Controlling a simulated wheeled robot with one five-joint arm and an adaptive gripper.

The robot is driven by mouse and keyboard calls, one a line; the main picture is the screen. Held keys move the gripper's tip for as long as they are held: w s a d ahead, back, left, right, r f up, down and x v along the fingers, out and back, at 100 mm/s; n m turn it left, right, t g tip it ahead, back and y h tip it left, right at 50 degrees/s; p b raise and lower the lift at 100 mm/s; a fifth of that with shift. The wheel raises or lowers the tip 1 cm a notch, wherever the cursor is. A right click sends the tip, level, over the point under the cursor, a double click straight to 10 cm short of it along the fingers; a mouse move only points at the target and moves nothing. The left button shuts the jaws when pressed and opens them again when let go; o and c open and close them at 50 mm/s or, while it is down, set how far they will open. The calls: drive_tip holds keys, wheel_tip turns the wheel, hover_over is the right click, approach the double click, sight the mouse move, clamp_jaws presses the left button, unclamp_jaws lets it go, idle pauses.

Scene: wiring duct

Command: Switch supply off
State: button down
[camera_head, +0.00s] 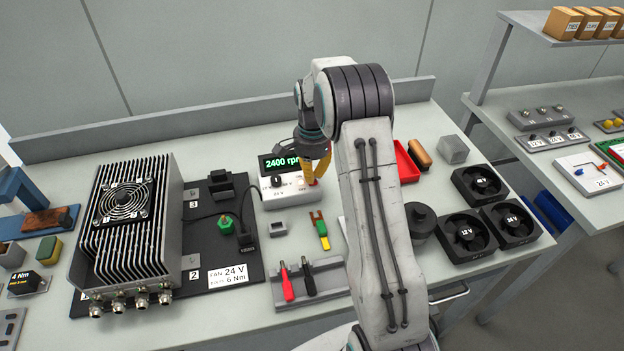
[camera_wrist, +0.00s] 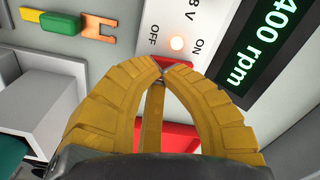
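The supply (camera_head: 290,190) is a white box on the bench with a dark display (camera_head: 280,163) reading 2400 rpm and a black knob. In the wrist view its panel (camera_wrist: 165,18) shows OFF and ON labels and a lit orange lamp (camera_wrist: 177,43) between them. A red part (camera_wrist: 181,64), apparently the switch, shows just behind my fingertips; most of it is hidden. My gripper (camera_head: 312,181) is over the supply's right end. In the wrist view my yellow fingertips (camera_wrist: 162,72) meet, with nothing visible held. I cannot tell whether they touch the red part.
A finned unit (camera_head: 125,235) with a fan stands on a black board to the left. A tool holder (camera_head: 308,283) with red and black tools lies in front. A red tray (camera_head: 405,162) and several square fans (camera_head: 465,235) are to the right.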

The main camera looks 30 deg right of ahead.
drive_tip(key=shift+f+b, duration=0.55)
drive_tip(key=shift+f, duration=0.3)
idle(0.3)
drive_tip(key=shift+r, duration=0.15)
drive_tip(key=shift+r+p, duration=2.65)
drive_tip(key=shift+r, duration=0.8)
